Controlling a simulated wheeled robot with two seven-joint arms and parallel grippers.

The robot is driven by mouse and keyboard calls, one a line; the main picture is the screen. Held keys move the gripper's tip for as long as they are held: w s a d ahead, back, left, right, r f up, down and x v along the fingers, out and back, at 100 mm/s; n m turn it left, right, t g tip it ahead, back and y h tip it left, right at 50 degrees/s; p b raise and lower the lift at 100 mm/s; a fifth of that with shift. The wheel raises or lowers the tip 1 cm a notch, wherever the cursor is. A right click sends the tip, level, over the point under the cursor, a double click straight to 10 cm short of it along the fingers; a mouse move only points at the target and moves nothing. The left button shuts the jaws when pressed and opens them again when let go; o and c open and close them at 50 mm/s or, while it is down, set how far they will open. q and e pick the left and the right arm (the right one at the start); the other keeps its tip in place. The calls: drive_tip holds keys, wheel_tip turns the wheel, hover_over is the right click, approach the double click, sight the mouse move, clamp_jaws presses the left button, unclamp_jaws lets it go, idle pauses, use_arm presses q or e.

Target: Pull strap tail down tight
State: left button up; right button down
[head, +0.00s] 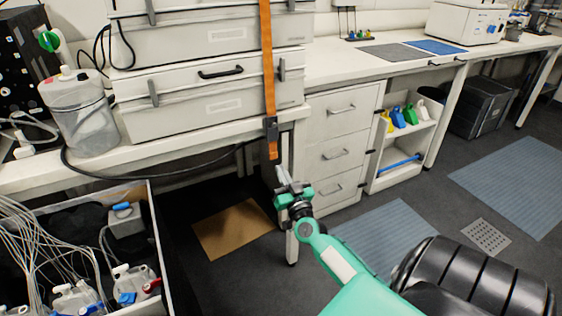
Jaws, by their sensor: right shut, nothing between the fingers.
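An orange strap (267,60) runs straight down over the front of stacked grey cases (225,75). It passes through a dark buckle (271,127) at the bench's front edge. A short orange strap tail (274,150) hangs below the buckle. My right gripper (282,172), on a green arm from the lower right, is just below the end of the tail. It is shut and empty, and the tail is not between its fingers. I cannot tell whether it touches the tail. My left gripper is not in view.
A box with tubes and bottles (153,240) stands at lower left. A clear jug (80,112) is on the bench. Drawers (340,152) and a shelf of coloured bottles (405,130) stand to the right.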

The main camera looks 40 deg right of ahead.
sight(272, 156)
drive_tip(key=x, duration=0.6)
drive_tip(key=shift+w, duration=0.25)
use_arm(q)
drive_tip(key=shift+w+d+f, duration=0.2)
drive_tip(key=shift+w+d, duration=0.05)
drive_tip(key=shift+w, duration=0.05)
use_arm(e)
drive_tip(key=shift+w+d+r, duration=0.2)
drive_tip(key=shift+w+r, duration=0.05)
drive_tip(key=shift+w, duration=0.3)
drive_tip(key=shift+f, duration=0.1)
drive_tip(key=shift+f+b, duration=0.25)
drive_tip(key=shift+b, duration=0.05)
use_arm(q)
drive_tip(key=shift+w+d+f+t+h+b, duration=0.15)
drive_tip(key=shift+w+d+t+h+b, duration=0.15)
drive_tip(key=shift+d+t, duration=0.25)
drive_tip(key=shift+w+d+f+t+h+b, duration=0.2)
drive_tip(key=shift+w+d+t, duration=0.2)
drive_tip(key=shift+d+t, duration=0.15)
use_arm(e)
drive_tip(key=shift+s+a+f, duration=0.15)
drive_tip(key=shift+a+f, duration=0.1)
drive_tip(key=shift+f, duration=0.7)
